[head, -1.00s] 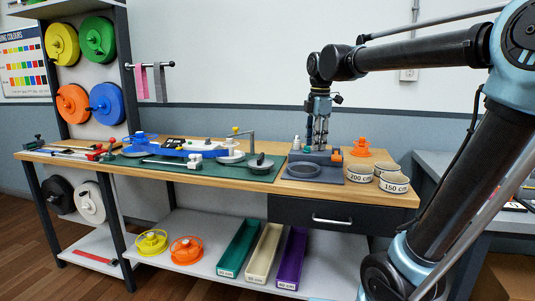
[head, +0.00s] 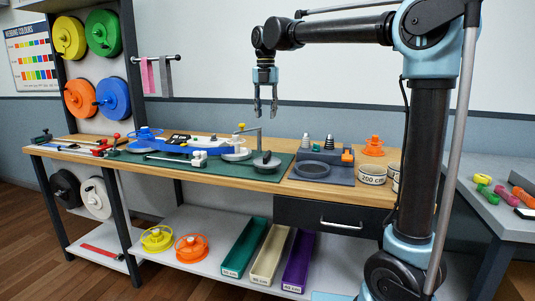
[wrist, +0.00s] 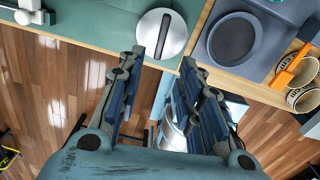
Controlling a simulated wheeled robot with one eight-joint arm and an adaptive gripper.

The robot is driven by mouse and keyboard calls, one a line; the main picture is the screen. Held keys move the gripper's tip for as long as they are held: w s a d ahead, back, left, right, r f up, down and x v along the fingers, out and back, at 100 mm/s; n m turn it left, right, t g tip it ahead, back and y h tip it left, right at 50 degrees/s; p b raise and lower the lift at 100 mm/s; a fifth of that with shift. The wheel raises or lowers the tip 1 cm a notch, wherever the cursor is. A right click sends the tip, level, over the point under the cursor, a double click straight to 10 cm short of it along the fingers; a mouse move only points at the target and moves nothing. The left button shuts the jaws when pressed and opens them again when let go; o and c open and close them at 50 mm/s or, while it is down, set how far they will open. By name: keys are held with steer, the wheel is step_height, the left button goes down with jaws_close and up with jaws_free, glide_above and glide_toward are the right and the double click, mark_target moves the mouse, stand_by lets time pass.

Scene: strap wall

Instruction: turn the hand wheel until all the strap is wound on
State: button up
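A blue winding device (head: 185,147) stands on the green mat (head: 215,168) on the bench. A blue spoked wheel (head: 148,133) is at its left end; I cannot tell whether it is the hand wheel. A silver disc with a dark bar (wrist: 161,33), probably the same part, shows in the wrist view.
A grey tray (head: 316,176) with stepped cones and a round recess is right of the mat. Pink and grey straps (head: 158,75) hang at the back. Coloured reels fill the rack.

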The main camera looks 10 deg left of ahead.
mark_target(267, 153)
steer(key=f, duration=1.6)
steer(key=shift+w+d, duration=0.1)
steer(key=shift+d, duration=0.15)
jaws_close()
